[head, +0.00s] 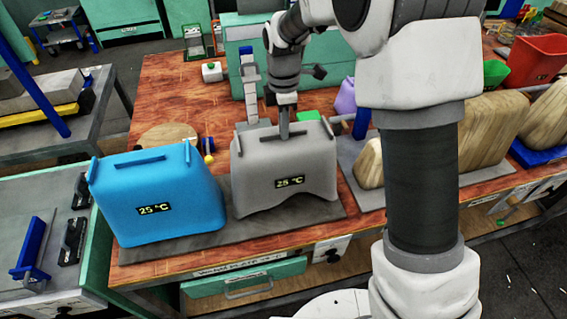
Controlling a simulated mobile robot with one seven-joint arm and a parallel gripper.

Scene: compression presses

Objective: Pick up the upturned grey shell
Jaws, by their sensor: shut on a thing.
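The upturned grey shell (262,178) stands on a dark mat (312,211) on the wooden workbench in the head view, with a "25 °C" label on its front. My gripper (284,132) reaches down from above onto the shell's top and is shut on it, at the upper edge right of its middle. The fingertips are small in the view and partly hidden by the shell. The shell's lower front edge is curved, and I cannot tell whether it is clear of the mat.
A blue shell (160,190) with a "25 °C" label stands close on the left. Wooden blocks (369,164) stand to the right, partly behind my arm. A green drawer (245,279) is below the bench edge.

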